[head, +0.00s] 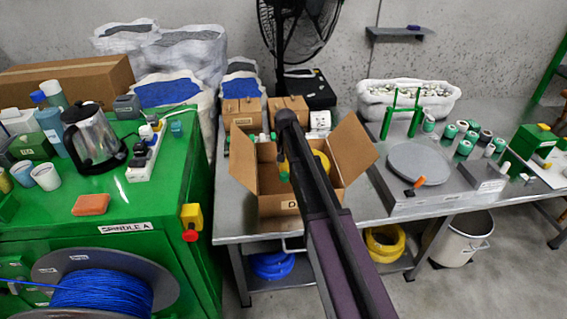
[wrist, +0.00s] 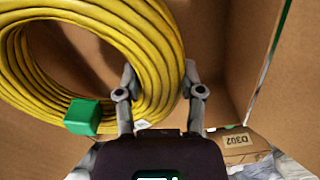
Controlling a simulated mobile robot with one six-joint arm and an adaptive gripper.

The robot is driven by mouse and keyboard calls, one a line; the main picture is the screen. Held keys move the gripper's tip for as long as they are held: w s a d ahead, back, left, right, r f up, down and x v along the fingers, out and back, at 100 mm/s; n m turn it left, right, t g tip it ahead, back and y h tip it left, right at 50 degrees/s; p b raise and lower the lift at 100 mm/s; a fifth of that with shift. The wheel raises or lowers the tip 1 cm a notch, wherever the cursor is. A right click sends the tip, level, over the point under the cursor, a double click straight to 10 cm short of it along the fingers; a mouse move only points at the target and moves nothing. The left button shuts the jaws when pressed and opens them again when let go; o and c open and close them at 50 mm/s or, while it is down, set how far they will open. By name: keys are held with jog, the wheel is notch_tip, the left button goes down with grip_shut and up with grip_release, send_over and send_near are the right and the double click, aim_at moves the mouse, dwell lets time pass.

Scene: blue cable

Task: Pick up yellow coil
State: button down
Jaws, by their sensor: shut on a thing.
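The yellow coil (wrist: 95,25) fills the upper left of the wrist view, a wound ring of cable with a green block (wrist: 83,116) on its lower edge. My gripper (wrist: 160,75) is shut on the coil's right side, with one finger on each side of the windings. In the head view part of the yellow coil (head: 321,161) shows inside the open cardboard box (head: 285,205), behind my arm. I cannot tell whether the coil touches the box floor.
The box flaps stand open on a grey metal table (head: 240,222). A round grey plate (head: 418,165) and several green-and-white spools (head: 465,147) are to the right. A green cabinet (head: 110,220) stands left. Another yellow coil (head: 385,243) lies on the lower shelf.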

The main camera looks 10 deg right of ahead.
jog(key=shift+r+p, duration=2.7)
jog(key=shift+r, duration=0.45)
jog(key=shift+r, duration=0.1)
notch_tip(320, 180, up, 17)
jog(key=p, duration=1.7)
jog(key=shift+f, duration=0.2)
jog(key=shift+s+d, duration=0.1)
